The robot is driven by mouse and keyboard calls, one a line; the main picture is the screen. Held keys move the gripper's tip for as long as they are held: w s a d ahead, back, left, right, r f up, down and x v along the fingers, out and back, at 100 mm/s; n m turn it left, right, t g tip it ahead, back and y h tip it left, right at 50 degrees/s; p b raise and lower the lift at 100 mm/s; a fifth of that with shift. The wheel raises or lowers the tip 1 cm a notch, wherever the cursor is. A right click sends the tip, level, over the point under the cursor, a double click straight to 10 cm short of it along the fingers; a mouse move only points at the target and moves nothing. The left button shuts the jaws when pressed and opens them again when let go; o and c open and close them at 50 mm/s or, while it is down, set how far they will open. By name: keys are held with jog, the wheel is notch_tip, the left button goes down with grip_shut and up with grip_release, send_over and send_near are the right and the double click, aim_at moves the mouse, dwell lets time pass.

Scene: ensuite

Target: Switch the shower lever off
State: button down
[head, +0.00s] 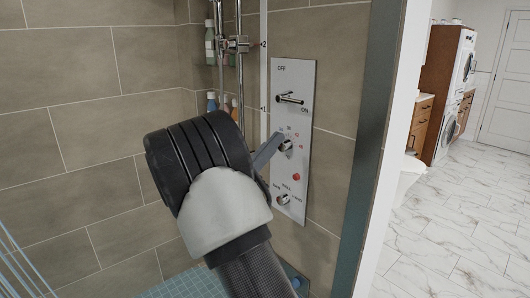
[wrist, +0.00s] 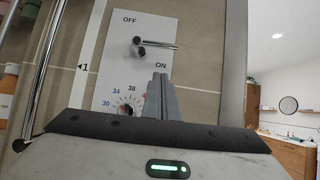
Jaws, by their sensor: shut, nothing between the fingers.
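The shower lever (head: 290,98) is a chrome bar on a white control panel (head: 311,75) on the tiled wall. In the wrist view the lever (wrist: 158,46) points right from its pivot, between the OFF mark above and the ON mark below. My gripper (head: 281,137) is shut and empty in front of the panel, below the lever. In the wrist view my gripper's fingertips (wrist: 160,76) are together just below the lever, with a small gap in the picture; the depth between them is unclear.
A temperature knob (head: 286,146) and a lower knob (head: 283,199) stick out of the panel. A chrome shower rail (head: 240,62) and bottles (head: 210,42) are to the left. A wall edge (head: 383,120) stands at the right, with open marble floor (head: 455,225) beyond.

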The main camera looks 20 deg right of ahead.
aim_at(293, 100)
jog(key=w+d+r, duration=0.1)
jog(key=d+r, duration=0.3)
jog(key=r, duration=0.2)
jog(key=shift+w+r, duration=0.2)
jog(key=shift+w, duration=0.1)
jog(key=shift+r+n+p, duration=0.2)
jog(key=shift+n+p, duration=0.1)
jog(key=shift+p, duration=0.25)
